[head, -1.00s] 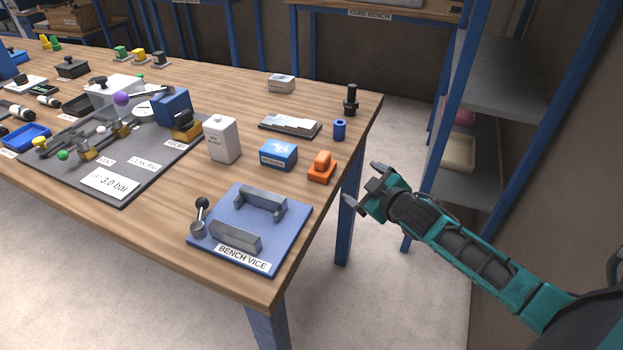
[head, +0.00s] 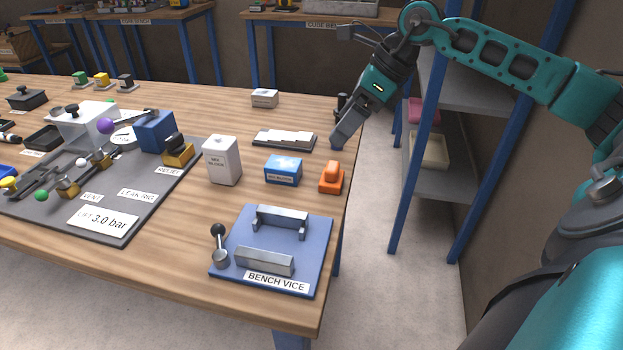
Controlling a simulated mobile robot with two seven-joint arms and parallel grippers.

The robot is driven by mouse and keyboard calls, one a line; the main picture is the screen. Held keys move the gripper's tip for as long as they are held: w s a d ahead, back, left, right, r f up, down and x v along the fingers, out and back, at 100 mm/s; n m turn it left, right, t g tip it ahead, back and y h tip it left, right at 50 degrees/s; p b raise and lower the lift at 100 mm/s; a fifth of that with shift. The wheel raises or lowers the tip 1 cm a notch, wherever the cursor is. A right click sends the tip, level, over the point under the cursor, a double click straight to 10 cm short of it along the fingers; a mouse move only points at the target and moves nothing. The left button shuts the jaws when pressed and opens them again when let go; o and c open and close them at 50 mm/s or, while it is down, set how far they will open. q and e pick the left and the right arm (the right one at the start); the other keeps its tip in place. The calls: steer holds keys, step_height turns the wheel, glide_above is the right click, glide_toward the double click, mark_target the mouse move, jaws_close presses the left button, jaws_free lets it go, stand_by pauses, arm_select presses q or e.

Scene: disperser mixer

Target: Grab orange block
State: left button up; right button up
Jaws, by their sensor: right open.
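The orange block (head: 331,178) sits on the wooden table near its right edge, to the right of a blue box. It has a wider base and a raised top part. My right gripper (head: 338,138) is above the table's right edge, behind the orange block and apart from it, with its fingers pointing down. It is open and empty; from this angle its fingers overlap and the gap between them is hard to see. My left gripper is not in view.
The bench vice (head: 273,250) lies in front. A grey rig board (head: 125,215) fills the left. A shelf rack (head: 440,180) stands right, beyond a gap.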

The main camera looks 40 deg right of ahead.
mark_target(335, 166)
steer(key=shift+g+h, duration=0.5)
steer(key=shift+h, duration=0.3)
steer(key=f, duration=0.4)
steer(key=w+f, duration=0.1)
steer(key=f, duration=0.2)
steer(key=shift+d, duration=0.15)
steer(key=x, duration=0.4)
steer(key=shift+s+a+f, duration=0.2)
steer(key=shift+s, duration=0.15)
steer(key=shift+w+a+f, duration=0.1)
steer(key=shift+w+f, duration=0.15)
steer(key=shift+f, duration=0.25)
steer(key=shift+c, duration=0.3)
steer(key=c, duration=1.1)
